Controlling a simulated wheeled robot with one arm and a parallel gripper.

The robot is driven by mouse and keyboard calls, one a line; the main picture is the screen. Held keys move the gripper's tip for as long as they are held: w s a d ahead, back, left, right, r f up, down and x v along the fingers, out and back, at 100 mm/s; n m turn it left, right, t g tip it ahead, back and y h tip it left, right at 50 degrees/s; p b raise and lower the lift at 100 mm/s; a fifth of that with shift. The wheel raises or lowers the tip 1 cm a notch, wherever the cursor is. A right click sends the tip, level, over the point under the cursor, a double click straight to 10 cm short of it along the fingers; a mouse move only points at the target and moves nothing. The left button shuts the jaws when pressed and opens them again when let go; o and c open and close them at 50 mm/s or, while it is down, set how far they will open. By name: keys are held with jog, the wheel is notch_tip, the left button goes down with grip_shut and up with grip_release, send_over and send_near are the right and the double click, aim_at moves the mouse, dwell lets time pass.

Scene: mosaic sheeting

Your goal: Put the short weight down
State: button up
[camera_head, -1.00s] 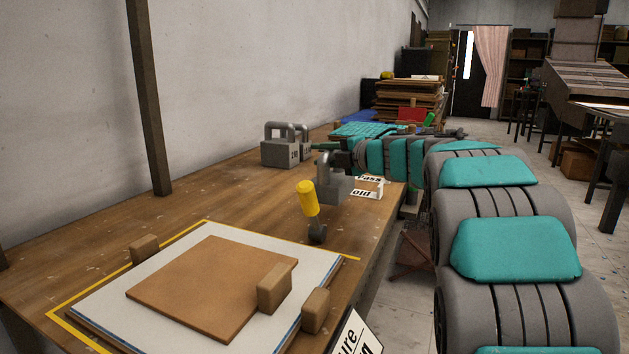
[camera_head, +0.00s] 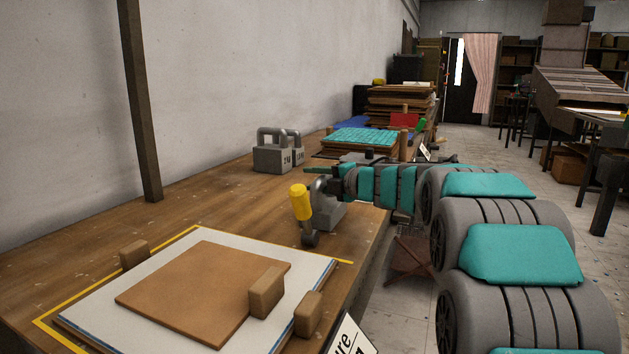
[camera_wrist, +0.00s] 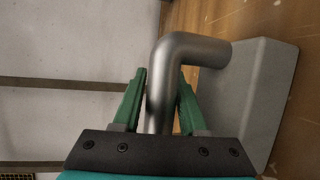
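A grey block weight (camera_head: 329,217) with a bent metal handle is at the table's right side, behind the yellow-handled tool. My gripper (camera_head: 333,184) is at its handle. In the wrist view, the green fingers of my gripper (camera_wrist: 161,92) lie on both sides of the handle (camera_wrist: 160,108), closed on it. The weight's grey body (camera_wrist: 245,95) is at the right with wooden table surface beyond it. Its base is low over or on the table; I cannot tell if it touches. Two similar weights (camera_head: 272,158) stand near the wall.
The yellow-handled tool (camera_head: 301,205) stands close in front of the held weight. A white board (camera_head: 190,247) with a brown sheet (camera_head: 200,292) and several wooden blocks lies nearer, inside yellow tape lines. A teal tiled sheet (camera_head: 360,138) is farther back. Table left of the weight is clear.

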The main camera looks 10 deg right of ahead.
jog(key=o, duration=0.3)
jog(key=shift+r, duration=0.1)
jog(key=v, duration=1.2)
jog(key=shift+a+b, duration=0.1)
jog(key=shift+b, duration=0.2)
